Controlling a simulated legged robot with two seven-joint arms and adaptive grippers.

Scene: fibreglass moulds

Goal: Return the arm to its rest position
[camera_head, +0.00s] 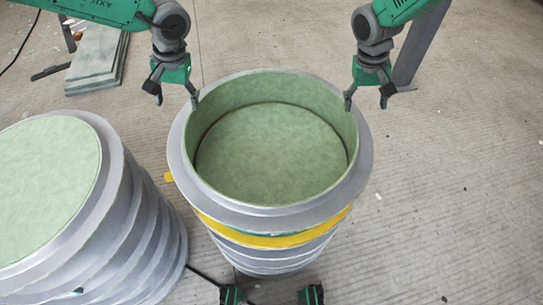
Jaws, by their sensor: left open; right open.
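My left gripper (175,98) hangs down at the upper left of the round grey mould (274,210). It is open and empty, with one fingertip close to the mould's rim. My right gripper (367,103) hangs at the upper right of the same mould. It is open and empty, with its left fingertip close to or over the rim. I cannot tell whether either fingertip touches the rim. The mould stands upright, with a pale green inside and a yellow band around its side.
A second grey ribbed mould (125,225) with a flat green top stands at the left. Green slabs (97,60) lie on the floor at the upper left. A grey post (415,45) stands behind my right gripper. The concrete floor at the right is mostly clear.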

